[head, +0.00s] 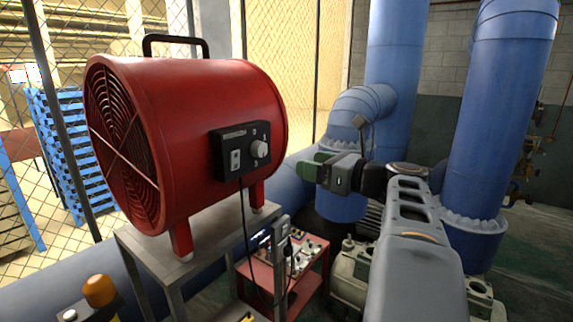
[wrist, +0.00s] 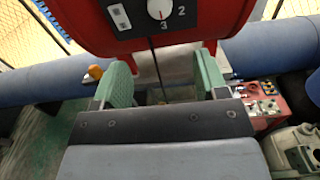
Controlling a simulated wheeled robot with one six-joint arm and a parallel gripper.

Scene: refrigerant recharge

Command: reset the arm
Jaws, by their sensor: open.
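My gripper (head: 318,168) is held out at mid-height, right of the red fan's control box in the head view. In the wrist view my gripper (wrist: 164,85) shows two green finger pads wide apart with nothing between them. My grey arm reaches up from the bottom right of the head view. The red drum fan (head: 205,120) stands on a metal stand, with a black control box (head: 241,150) carrying a switch and a knob. The wrist view shows the knob (wrist: 159,8) beside the numbers 2 and 3, ahead of the fingers and apart from them.
Large blue pipes (head: 500,110) rise behind my arm at right. A wire fence (head: 65,100) and blue pallets (head: 68,140) are at left. An orange knob (head: 99,290) is at bottom left.

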